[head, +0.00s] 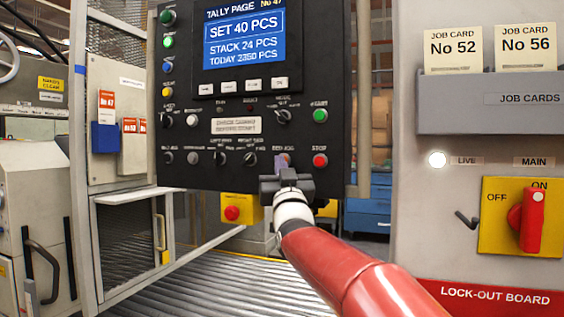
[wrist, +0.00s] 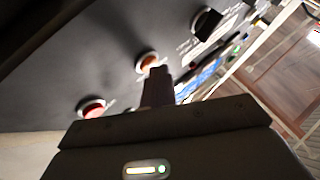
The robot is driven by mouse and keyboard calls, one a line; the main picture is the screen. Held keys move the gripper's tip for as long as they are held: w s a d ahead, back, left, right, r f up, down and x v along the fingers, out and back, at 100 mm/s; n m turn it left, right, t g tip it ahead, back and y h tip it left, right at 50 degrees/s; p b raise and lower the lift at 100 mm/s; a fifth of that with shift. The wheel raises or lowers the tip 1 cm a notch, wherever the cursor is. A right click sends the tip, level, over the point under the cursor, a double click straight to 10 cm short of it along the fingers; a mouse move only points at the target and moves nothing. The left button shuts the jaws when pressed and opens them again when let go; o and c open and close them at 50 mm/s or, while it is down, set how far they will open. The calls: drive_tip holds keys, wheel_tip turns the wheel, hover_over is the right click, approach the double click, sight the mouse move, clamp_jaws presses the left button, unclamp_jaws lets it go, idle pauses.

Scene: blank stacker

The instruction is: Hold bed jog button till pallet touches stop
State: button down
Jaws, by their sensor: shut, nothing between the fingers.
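The black control panel (head: 230,175) fills the upper middle of the head view. The bed jog button, in the panel's lower row, is mostly hidden behind my gripper (head: 281,164) there. In the wrist view an orange button (wrist: 147,62) with a pale ring shows just beyond the tip of my shut gripper (wrist: 157,75). The fingertips are at or very near this button; I cannot tell whether they touch or press it. The roller bed (head: 190,288) runs below the panel. I cannot make out a pallet or its stop in either view.
The red STOP button (head: 320,160) is right beside my gripper; it also shows in the wrist view (wrist: 92,107). A yellow box with a red button (head: 232,213) hangs below the panel. The lock-out board (head: 495,297) is at the right, a mesh gate at the left.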

drive_tip(key=shift+s+a+b, duration=0.25)
drive_tip(key=shift+s+b, duration=0.45)
drive_tip(key=shift+s, duration=0.05)
drive_tip(key=shift+s, duration=0.1)
drive_tip(key=s+b, duration=0.1)
drive_tip(key=s+a+b, duration=0.1)
drive_tip(key=s, duration=0.2)
drive_tip(key=shift+s+a+b, duration=0.3)
drive_tip(key=shift+a+b, duration=0.05)
drive_tip(key=shift+b, duration=0.05)
drive_tip(key=shift+f, duration=0.1)
idle(0.8)
